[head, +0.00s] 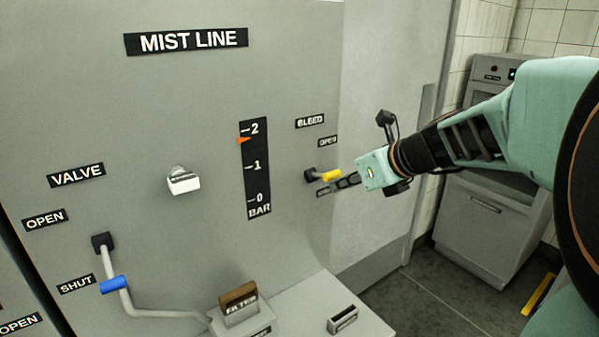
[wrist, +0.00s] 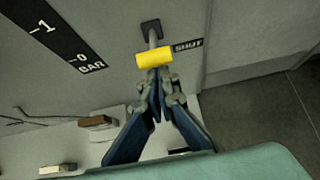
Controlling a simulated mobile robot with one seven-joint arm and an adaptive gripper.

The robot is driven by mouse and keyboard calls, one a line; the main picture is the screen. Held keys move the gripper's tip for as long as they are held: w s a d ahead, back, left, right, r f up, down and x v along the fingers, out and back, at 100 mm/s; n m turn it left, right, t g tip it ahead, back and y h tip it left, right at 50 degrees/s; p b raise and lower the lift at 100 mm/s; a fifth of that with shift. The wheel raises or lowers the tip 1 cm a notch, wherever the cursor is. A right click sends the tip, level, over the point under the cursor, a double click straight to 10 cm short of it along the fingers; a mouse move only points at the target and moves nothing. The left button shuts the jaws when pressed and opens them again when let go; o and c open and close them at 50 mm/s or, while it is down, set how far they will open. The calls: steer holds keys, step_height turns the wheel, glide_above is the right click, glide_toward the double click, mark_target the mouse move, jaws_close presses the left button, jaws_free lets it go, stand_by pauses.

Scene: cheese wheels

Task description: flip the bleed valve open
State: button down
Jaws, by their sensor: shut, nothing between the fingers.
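The bleed valve's yellow handle (head: 331,175) sticks out from a dark mount on the grey panel, below the BLEED and OPEN labels. In the wrist view the yellow grip (wrist: 155,57) sits on a short grey stem, beside the SHUT label (wrist: 188,46). My gripper (head: 325,191) is at the handle, just below it in the head view. In the wrist view my gripper's fingertips (wrist: 157,76) are together right at the yellow grip's near edge, with nothing between them. I cannot tell whether they touch it.
The BAR gauge (head: 256,170) has an orange pointer between 1 and 2. A blue-handled valve (head: 113,285) is at the left by SHUT. A filter block (head: 239,303) stands on the ledge below. A grey cabinet (head: 490,225) stands at the right.

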steer(key=shift+r, duration=0.1)
steer(key=shift+r+p, duration=0.7)
steer(key=shift+p, duration=0.15)
steer(key=shift+d+f, duration=0.1)
